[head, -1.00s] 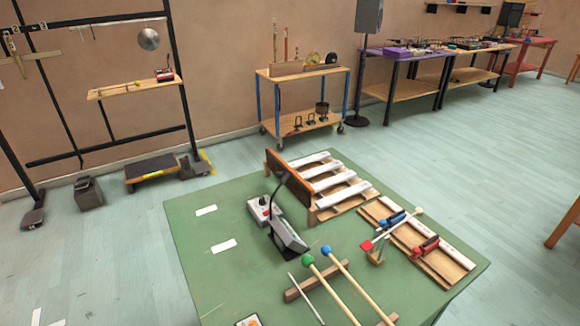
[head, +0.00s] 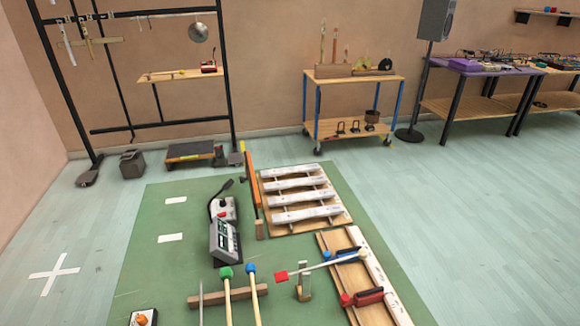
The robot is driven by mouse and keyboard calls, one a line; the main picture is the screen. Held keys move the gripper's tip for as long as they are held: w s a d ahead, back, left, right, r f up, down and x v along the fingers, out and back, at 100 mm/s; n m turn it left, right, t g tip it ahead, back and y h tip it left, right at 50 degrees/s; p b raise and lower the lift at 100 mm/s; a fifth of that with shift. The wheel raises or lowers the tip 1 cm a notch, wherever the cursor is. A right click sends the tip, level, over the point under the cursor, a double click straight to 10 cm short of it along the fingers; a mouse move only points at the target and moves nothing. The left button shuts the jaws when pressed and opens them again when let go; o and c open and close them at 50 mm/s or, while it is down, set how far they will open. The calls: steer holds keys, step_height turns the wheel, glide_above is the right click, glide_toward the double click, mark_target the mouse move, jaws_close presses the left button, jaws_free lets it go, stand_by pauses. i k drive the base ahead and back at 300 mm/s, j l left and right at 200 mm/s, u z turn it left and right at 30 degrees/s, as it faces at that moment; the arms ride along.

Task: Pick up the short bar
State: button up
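I cannot tell for sure which thing is the short bar. Several pale bars lie side by side across a wooden frame (head: 340,215) on the green mat; the farthest bar (head: 290,170) looks a little shorter than the nearest bar (head: 306,214). A long white bar (head: 376,270) lies along a wooden board at the right of the mat. Small bar-like pieces (head: 66,46) also hang from the black rack at the far left, too small to make out. My gripper is not in view.
On the green mat (head: 150,275) are a grey device (head: 224,243), an upright orange panel (head: 252,182), green-headed (head: 225,272) and blue-headed mallets (head: 251,268), and a red clamp (head: 362,297). A trolley (head: 352,78) and black rack (head: 226,100) stand behind. The floor (head: 480,220) at right is clear.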

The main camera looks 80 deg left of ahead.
mark_target(311, 168)
steer(key=i+u, duration=0.75)
steer(key=i, duration=0.2)
steer(key=i+l+u, duration=0.7)
steer(key=i, duration=0.2)
